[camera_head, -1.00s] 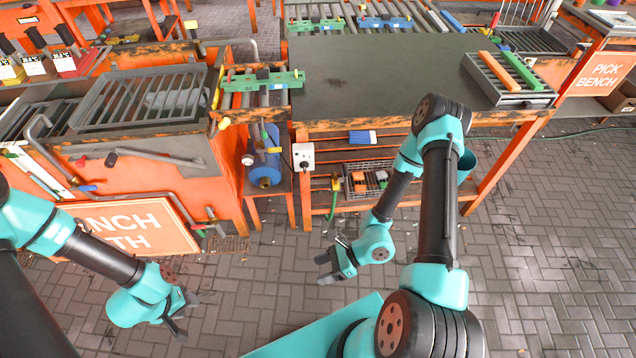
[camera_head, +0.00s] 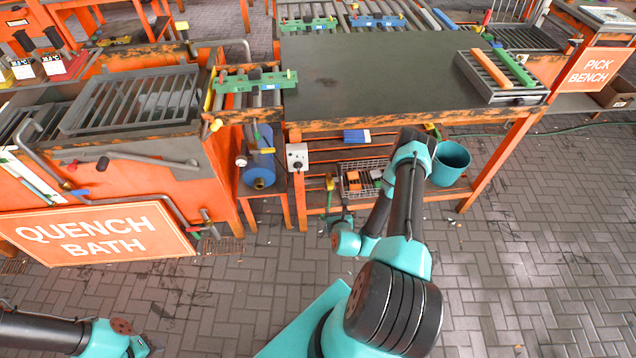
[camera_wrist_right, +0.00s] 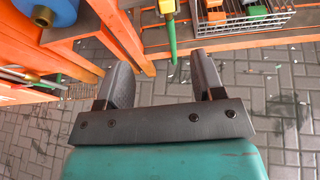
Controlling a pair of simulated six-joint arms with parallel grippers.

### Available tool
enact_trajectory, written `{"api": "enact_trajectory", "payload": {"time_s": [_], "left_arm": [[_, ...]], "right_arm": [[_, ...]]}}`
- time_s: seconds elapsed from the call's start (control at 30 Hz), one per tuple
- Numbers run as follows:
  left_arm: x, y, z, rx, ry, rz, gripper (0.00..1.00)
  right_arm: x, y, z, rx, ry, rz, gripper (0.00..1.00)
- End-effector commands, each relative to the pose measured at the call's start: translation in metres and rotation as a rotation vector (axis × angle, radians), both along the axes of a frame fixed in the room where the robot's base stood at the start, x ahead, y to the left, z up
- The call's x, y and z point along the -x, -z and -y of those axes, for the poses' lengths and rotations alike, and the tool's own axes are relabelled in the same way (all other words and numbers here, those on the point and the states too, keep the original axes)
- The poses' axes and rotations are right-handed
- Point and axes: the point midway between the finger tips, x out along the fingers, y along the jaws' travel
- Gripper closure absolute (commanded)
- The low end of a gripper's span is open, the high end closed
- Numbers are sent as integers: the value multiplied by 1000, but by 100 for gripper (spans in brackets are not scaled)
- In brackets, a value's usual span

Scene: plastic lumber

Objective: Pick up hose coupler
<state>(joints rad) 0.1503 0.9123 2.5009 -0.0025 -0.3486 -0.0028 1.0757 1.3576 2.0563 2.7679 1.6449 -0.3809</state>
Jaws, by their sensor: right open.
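No piece can be identified for certain as the hose coupler. A yellow-topped piece with a green lower part (camera_head: 330,184) hangs at the front of the lower shelf; it also shows in the right wrist view (camera_wrist_right: 171,38). My right gripper (camera_head: 341,222) is low in front of the shelf. In the right wrist view its fingers (camera_wrist_right: 160,60) are apart and empty, with the green part beyond them. My left gripper (camera_head: 148,346) is at the bottom left edge, mostly cut off.
The orange bench (camera_head: 400,127) has a clear dark top and a tray (camera_head: 505,92) of bars at right. A blue cylinder (camera_head: 258,172) and grey box (camera_head: 297,157) flank the shelf's left. The brick floor is open in front.

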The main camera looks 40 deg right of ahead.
Motion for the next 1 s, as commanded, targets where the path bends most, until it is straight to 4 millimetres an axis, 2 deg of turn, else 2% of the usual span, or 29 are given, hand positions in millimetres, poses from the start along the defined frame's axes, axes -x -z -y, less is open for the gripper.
{"api": "enact_trajectory", "payload": {"time_s": [0.47, 1.0], "left_arm": [[0, 0, 0, 0, 0, 0, 57], [0, 0, 0, 0, 0, 0, 57]], "right_arm": [[-3, 3, 7, 9, 15, -2, 38], [-67, 37, 54, 10, 14, -2, 38]]}}
